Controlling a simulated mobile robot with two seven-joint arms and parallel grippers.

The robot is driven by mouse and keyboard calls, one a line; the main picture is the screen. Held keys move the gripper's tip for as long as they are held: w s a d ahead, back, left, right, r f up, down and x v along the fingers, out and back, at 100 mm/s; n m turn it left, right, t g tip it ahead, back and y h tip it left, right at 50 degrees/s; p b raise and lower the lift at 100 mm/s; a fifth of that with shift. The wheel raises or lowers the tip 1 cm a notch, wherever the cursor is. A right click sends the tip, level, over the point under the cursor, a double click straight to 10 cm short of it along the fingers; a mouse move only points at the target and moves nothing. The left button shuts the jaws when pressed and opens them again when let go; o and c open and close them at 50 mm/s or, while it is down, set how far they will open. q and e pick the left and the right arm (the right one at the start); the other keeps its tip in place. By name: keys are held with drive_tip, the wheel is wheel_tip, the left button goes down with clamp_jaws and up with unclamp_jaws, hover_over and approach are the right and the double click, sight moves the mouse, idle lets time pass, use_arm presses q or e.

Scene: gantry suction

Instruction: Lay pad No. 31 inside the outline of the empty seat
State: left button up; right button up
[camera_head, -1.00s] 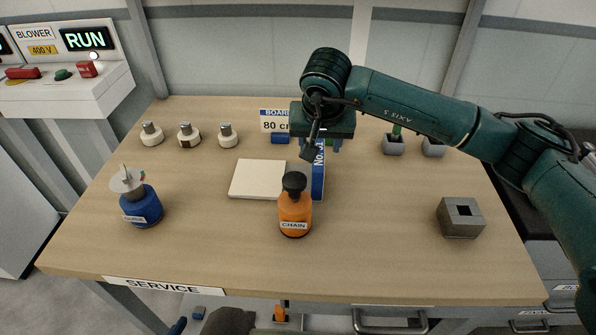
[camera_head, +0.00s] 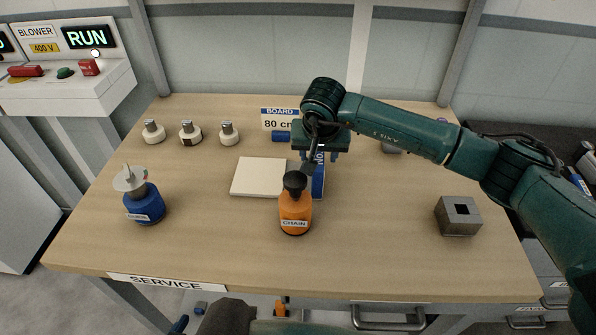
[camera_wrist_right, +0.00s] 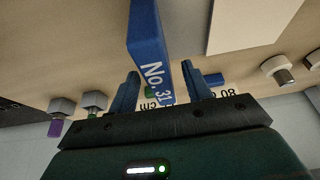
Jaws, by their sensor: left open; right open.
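Pad No. 31 (camera_head: 319,182) is a narrow blue piece with white lettering on the table, right of the cream square (camera_head: 258,177). In the right wrist view the pad (camera_wrist_right: 158,50) reaches in between my right fingers, with a gap on either side. My right gripper (camera_head: 315,158) is open above its far end, fingers pointing down; the fingers also show in the right wrist view (camera_wrist_right: 161,82). My left gripper (camera_head: 190,316) is open and empty, low at the bottom edge, below the table front. I cannot make out the empty seat's outline.
An orange CHAIN bottle (camera_head: 295,212) stands just in front of the pad. A blue bottle (camera_head: 146,206) is at left, a grey block with a square hole (camera_head: 459,216) at right. Several white-based pieces (camera_head: 190,134) and a board sign (camera_head: 280,119) stand behind.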

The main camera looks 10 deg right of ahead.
drive_tip(key=shift+f+b, duration=0.2)
drive_tip(key=shift+b, duration=0.15)
drive_tip(key=shift+c, duration=0.2)
clamp_jaws()
idle(0.5)
